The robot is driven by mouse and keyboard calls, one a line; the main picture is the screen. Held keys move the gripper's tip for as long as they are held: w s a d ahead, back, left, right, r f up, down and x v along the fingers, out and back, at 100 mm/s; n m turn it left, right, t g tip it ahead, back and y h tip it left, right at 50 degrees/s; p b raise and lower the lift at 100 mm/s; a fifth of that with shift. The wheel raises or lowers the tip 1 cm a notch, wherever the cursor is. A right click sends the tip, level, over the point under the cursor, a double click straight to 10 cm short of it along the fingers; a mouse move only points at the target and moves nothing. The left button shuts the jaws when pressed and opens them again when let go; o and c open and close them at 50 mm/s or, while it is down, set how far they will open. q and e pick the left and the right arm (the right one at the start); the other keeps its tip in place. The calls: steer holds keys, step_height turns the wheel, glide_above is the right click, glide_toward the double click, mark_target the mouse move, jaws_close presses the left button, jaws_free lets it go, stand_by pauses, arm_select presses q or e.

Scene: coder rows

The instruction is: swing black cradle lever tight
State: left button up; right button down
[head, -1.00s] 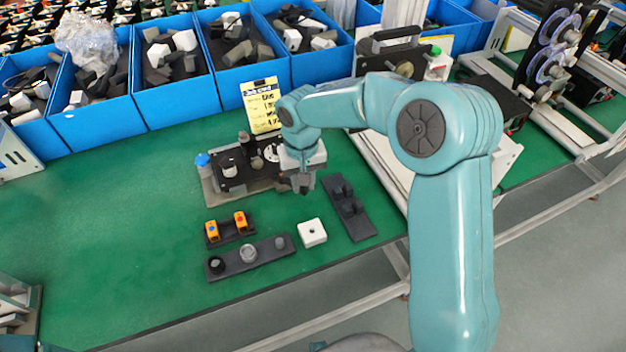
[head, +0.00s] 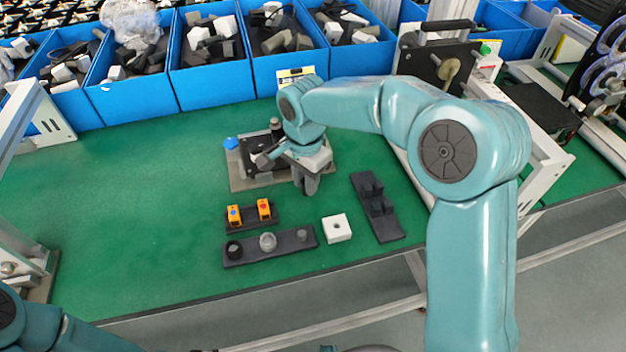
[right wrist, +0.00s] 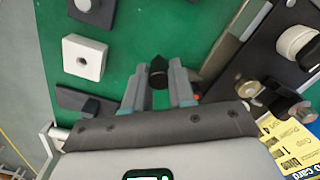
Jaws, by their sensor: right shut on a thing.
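The fixture (head: 238,182) is a grey base with a dark plate, standing towards the back of the green table; its blue knob (head: 231,143) is at the left. My right gripper (head: 311,186) is at the fixture's right front edge, pointing down. In the right wrist view, the right gripper (right wrist: 158,88) is shut on a small black piece, which looks like the end of the black lever (right wrist: 158,70). The rest of the lever and its joint are hidden. My left gripper is out of view; only part of the left arm shows at the lower left.
In front of the fixture lie a holder with two orange parts (head: 249,212), a dark strip with round parts (head: 240,253), a white block (head: 336,229) and a dark rail (head: 376,207). Blue bins (head: 211,82) line the back. The table's left is clear.

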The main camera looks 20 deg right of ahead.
steer(key=shift+w+a+r+m, duration=0.15)
steer(key=shift+w+a+m, duration=0.25)
steer(key=shift+m, duration=0.4)
steer(key=c, duration=0.9)
jaws_free()
steer(key=shift+c, duration=0.2)
step_height(320, 180, up, 16)
steer(key=p, duration=0.2)
steer(key=shift+r, duration=0.2)
